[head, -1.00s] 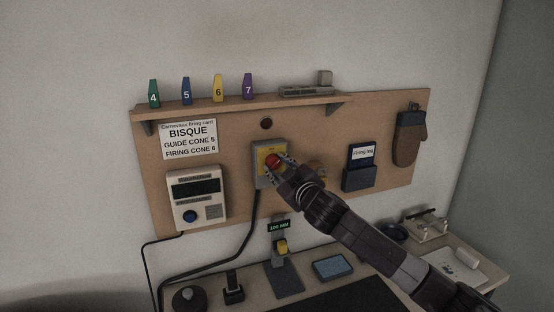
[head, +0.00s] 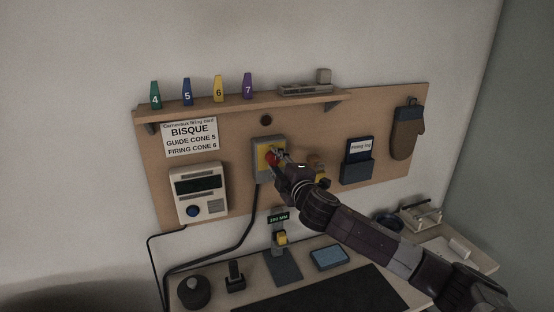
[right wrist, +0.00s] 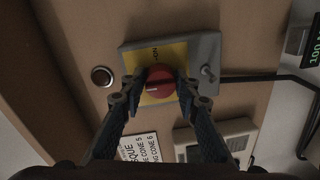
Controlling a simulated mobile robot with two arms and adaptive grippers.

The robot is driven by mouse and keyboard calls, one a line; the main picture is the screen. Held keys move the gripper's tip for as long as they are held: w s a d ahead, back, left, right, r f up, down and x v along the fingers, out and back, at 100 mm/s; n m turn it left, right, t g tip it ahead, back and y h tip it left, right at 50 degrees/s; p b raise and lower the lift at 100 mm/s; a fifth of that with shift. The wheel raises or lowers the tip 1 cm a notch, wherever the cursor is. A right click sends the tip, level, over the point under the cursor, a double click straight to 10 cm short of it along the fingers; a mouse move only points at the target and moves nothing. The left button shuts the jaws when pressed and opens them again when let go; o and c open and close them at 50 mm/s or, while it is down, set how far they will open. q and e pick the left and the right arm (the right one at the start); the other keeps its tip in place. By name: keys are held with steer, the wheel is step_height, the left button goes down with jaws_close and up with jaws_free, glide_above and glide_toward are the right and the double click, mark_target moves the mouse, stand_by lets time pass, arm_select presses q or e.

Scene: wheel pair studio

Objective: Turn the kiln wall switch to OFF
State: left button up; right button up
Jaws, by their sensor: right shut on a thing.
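The kiln wall switch is a grey box (head: 268,139) with a yellow plate and a red round knob (head: 271,158), on the brown wall board. In the right wrist view the knob (right wrist: 160,82) sits on the yellow plate (right wrist: 173,54), where "ON" is printed beside it; the rest of the plate's lettering is hidden. My right gripper (head: 276,157) is at the switch, and in the wrist view its fingers (right wrist: 160,98) are shut on the knob, one on each side. A pale mark shows on the knob, but its exact setting is unclear. My left gripper is out of view.
A controller box (head: 200,206) and a firing card (head: 190,137) are left of the switch. A shelf (head: 215,104) with numbered cones runs above. A log holder (head: 357,171) and a mitt (head: 404,140) hang to the right. A cable runs down from the switch.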

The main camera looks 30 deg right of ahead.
stand_by(0.3)
steer(key=o, duration=1.2)
steer(key=shift+c, duration=0.2)
steer(key=f+v, duration=0.1)
steer(key=v, duration=1.1)
steer(key=shift+r, duration=0.4)
